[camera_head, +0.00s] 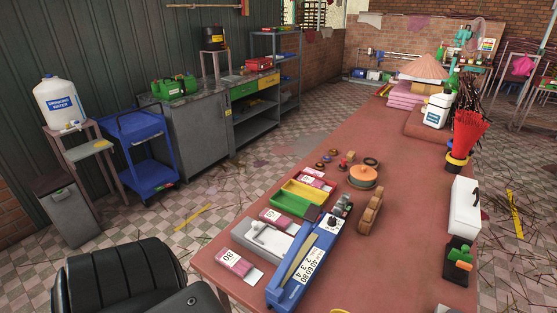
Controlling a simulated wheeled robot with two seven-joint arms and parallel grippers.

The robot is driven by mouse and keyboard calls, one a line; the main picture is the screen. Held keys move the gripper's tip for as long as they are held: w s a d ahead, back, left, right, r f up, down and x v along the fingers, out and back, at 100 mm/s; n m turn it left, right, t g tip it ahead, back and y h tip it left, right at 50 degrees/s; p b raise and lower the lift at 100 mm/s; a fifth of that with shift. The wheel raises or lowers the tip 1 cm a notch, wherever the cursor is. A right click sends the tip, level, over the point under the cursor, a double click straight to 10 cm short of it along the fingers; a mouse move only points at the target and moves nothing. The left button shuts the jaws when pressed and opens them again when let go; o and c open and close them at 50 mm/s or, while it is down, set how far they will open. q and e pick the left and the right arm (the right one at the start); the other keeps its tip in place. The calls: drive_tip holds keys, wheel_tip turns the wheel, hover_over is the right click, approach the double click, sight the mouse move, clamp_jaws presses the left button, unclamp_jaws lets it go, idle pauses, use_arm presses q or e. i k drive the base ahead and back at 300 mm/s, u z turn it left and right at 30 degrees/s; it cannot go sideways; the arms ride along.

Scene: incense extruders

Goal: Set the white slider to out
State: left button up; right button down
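A long blue device (293,279) lies near the front edge of the reddish table. It carries a white number strip (307,262) and a black knob (333,221) at its far end. A pale grey box (268,241) with a small raised part on top sits just left of it. A white box (465,206) with a black part on top stands at the table's right edge. Which of these carries the white slider is too small to tell, and its setting cannot be read. Neither of my grippers shows in this view.
Green and yellow trays (297,197), small labelled boxes (236,265), an orange round item (363,176) and a brown wooden piece (370,212) crowd the table (410,230). A black-green device (459,258) is at right. A black chair (115,278) stands at lower left.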

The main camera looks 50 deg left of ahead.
sight(267, 237)
drive_tip(key=z, duration=0.35)
drive_tip(key=k, duration=0.8)
drive_tip(key=u, duration=0.65)
drive_tip(key=i, duration=1)
drive_tip(key=u, duration=1.3)
drive_tip(key=i, duration=0.15)
drive_tip(key=z, duration=0.05)
